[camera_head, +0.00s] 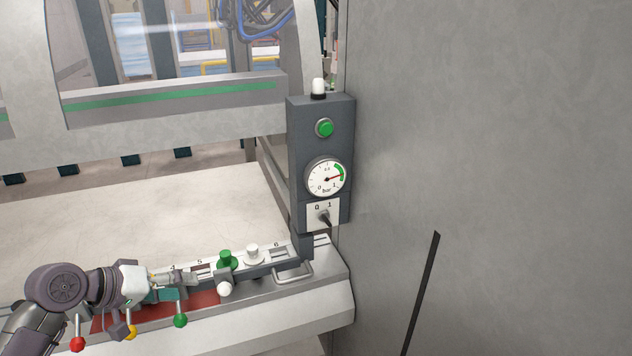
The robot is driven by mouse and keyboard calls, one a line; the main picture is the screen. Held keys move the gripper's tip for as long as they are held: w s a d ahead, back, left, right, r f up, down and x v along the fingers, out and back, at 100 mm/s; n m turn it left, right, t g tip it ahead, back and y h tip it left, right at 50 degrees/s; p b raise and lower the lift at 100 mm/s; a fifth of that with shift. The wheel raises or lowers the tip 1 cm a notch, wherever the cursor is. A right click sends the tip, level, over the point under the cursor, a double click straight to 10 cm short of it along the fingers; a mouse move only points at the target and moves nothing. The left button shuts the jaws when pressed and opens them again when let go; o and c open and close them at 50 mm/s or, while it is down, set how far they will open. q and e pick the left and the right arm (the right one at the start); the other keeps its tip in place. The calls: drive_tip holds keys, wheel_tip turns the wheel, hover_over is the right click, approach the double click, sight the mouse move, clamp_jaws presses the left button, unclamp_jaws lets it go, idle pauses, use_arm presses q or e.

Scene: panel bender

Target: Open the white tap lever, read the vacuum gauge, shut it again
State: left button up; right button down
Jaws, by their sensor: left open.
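The white ball of a tap lever (224,288) shows at the front of the bed strip, just right of my left gripper and apart from it. The round vacuum gauge (327,178) faces me on the dark grey post. Its red needle points right, into the green band toward the 1; the exact value is too small to read. My left gripper (178,281) is open and empty over the strip, near the number 4 and 5 marks; its fingers are small and partly hard to make out. My right gripper is not in view.
Red (77,344), yellow (131,332) and green (180,320) ball levers hang along the front edge. A green knob (227,258) and a white knob (253,253) stand behind the white ball. A 0/1 switch (323,215) sits under the gauge. A grey wall (490,150) fills the right.

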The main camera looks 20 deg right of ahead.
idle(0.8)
use_arm(q)
drive_tip(key=n+t+h+b, duration=0.3)
drive_tip(key=n+t+b, duration=0.5)
drive_tip(key=n, duration=1.9)
approach(220, 294)
drive_tip(key=shift+m, duration=0.3)
drive_tip(key=p+x, duration=0.1)
drive_tip(key=x, duration=1)
drive_tip(key=shift+w+d+f+p, duration=0.1)
drive_tip(key=shift+w+d+p, duration=0.1)
drive_tip(key=shift+w+p, duration=0.15)
